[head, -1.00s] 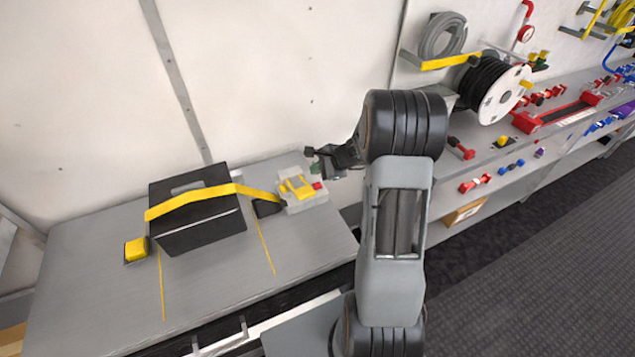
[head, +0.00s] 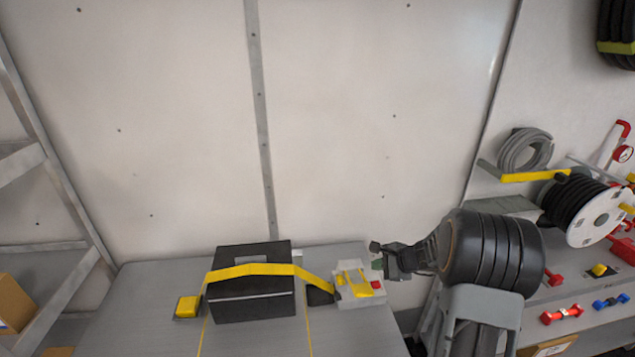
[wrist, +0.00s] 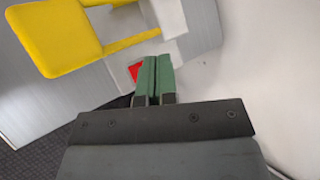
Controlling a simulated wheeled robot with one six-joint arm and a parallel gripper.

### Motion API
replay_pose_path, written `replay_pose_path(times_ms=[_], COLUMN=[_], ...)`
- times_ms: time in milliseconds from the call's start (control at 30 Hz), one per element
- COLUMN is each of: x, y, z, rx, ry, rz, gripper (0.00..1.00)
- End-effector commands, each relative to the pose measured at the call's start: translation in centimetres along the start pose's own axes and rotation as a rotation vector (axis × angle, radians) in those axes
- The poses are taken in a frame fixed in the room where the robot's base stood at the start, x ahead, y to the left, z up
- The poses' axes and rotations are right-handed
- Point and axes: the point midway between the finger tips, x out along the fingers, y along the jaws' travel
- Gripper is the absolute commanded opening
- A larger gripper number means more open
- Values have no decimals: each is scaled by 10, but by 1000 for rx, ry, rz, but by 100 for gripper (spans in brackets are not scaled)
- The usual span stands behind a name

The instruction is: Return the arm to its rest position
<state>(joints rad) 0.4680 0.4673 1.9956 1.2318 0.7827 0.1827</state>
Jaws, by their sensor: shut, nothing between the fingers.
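My gripper (head: 378,256) is at the right end of the grey bench, beside and a little above the small light-grey device. In the wrist view its two green fingers (wrist: 152,78) are together with nothing between them. My arm comes in from the lower right of the head view. The light-grey device (head: 372,299) carries a yellow part (head: 355,283) and a red button (head: 376,285). The yellow part (wrist: 60,35) looms large at the upper left of the wrist view.
A black box (head: 255,305) under a yellow strap (head: 265,269) stands on the grey bench (head: 140,300). A hose reel (head: 585,208), a grey coiled hose (head: 522,150) and red fittings (head: 562,314) are on the right. A metal frame (head: 35,150) stands at the left. The pale wall is close behind.

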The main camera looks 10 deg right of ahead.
Motion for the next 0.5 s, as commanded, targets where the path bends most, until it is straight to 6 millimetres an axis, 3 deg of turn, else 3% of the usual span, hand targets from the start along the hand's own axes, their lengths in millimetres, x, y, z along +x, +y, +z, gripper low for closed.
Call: replay_pose_path(times_ms=[133,267,400,500], x=[-12,-35,-67,-91], y=[0,10,33,53], z=[29,77,128,155], rx=[-125,-364,-680,-901], ry=[-4,-3,14,42], rz=[39,118,225,297], gripper=[0,0,0,0])
